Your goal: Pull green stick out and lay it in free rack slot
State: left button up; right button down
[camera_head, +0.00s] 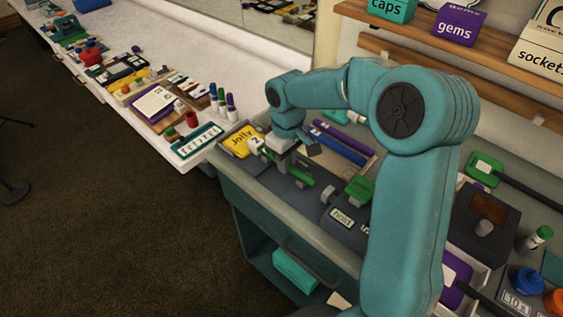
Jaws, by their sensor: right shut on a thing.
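My right gripper (274,150) is at the end of the teal arm, low over the grey bench top, and is shut on the green stick (297,173). The stick slants from the gripper down to the right. Its far end is near a small grey block (302,194); I cannot tell whether they touch. The rack (371,162) lies just behind and to the right, with a blue stick (338,146) and a purple stick beside it. My arm hides part of the rack, and I cannot make out which slot is free. My left gripper is not in view.
A yellow "jolly" box (238,141) lies left of the gripper. A dark block labelled "hold" (342,218) and a green piece (360,188) stand to the right. The white counter (190,50) at left carries many small props. Shelf boxes are at upper right.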

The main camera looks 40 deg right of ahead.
aim_at(294, 169)
jog(key=shift+s+f, duration=0.1)
jog(key=shift+s+d+b, duration=0.1)
jog(key=shift+s+b, duration=0.35)
jog(key=shift+s, duration=0.65)
jog(key=shift+r+p, duration=2.9)
jog(key=shift+r, duration=0.7)
